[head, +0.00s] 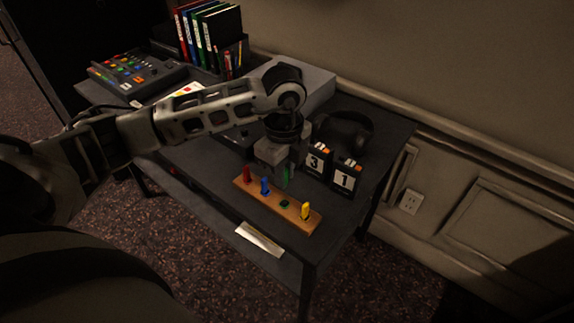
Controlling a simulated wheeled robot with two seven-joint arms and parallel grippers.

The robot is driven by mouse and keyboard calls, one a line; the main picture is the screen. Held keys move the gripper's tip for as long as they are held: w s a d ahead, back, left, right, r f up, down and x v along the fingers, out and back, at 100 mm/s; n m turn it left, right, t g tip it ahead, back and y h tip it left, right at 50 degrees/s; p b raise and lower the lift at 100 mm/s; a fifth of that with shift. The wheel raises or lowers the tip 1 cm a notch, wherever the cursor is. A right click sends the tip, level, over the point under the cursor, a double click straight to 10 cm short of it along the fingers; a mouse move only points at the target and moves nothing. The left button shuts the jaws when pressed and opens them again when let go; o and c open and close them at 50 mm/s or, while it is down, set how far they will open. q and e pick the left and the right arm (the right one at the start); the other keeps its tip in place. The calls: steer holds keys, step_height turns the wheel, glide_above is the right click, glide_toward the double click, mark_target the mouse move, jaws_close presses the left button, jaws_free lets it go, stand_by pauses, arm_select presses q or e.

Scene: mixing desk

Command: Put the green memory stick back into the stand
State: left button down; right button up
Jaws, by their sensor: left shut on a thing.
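The wooden stand (263,200) lies near the front edge of the dark desk. It holds a red stick (247,175), a blue stick (265,186) and a yellow stick (305,210) upright. Between blue and yellow, a dark slot with a green rim (284,204) stands empty. My left gripper (285,178) points down just above and behind the stand. It is shut on the green memory stick (286,173), which shows as a thin green strip, partly hidden by the fingers. The stick's lower end appears above the stand, apart from the slot. My right gripper is out of view.
Two black number blocks, 3 (316,161) and 1 (346,177), stand close right of the gripper. Headphones (349,131) lie behind them. A mixer (136,72) and folders (213,32) are at the back left. A white label (260,239) is at the front edge.

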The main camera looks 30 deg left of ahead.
mark_target(284, 203)
arm_select(q)
steer(key=shift+f+b, duration=0.6)
steer(key=shift+f, duration=0.2)
steer(key=shift+f+b, duration=0.3)
steer(key=shift+f, duration=0.05)
step_height(284, 203, down, 4)
steer(key=b, duration=0.3)
steer(key=shift+r, duration=0.25)
steer(key=shift+f, duration=0.1)
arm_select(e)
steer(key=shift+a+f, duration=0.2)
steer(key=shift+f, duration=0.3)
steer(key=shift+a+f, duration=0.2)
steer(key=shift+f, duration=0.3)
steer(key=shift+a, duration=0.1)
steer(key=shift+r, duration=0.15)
arm_select(q)
steer(key=shift+f, duration=0.5)
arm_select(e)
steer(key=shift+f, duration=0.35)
arm_select(q)
steer(key=c, duration=1.3)
jaws_free()
